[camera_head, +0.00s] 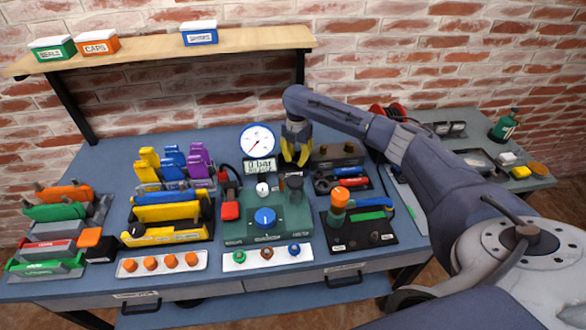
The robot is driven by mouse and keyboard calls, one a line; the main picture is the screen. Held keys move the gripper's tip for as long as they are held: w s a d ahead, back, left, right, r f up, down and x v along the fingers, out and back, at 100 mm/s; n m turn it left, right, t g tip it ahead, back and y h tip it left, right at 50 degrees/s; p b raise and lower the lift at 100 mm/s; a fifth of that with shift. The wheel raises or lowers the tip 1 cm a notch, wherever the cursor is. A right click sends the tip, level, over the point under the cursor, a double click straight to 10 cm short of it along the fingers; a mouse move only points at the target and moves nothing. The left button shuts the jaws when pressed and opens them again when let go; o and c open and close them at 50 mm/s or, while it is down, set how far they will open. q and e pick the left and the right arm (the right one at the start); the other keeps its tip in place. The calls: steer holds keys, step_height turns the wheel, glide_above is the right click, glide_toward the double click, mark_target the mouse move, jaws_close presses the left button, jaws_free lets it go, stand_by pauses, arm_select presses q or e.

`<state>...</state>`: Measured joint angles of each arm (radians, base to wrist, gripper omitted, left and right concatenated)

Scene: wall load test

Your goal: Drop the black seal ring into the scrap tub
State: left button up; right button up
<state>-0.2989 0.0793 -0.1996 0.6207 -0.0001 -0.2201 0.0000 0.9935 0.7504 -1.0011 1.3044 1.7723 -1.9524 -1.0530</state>
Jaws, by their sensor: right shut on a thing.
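My right gripper (296,160) has yellow fingers and points down above the back of the green test unit (290,222). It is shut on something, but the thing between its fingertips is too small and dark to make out. A black upright cylinder (291,189) stands on the test unit just below the fingers; I cannot tell whether they touch it. I cannot pick out the black seal ring or the scrap tub for certain. My left gripper is not in view.
A round gauge (257,139) and a display (260,166) stand left of my gripper. A dark block (336,154) is to its right. Racks of coloured parts (172,215) fill the left. A shelf (160,50) holds labelled boxes. A side table (480,130) carries a green can (505,126).

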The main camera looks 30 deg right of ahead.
steer(key=o, duration=0.8)
steer(key=shift+c, duration=0.2)
step_height(320, 180, up, 12)
stand_by(0.3)
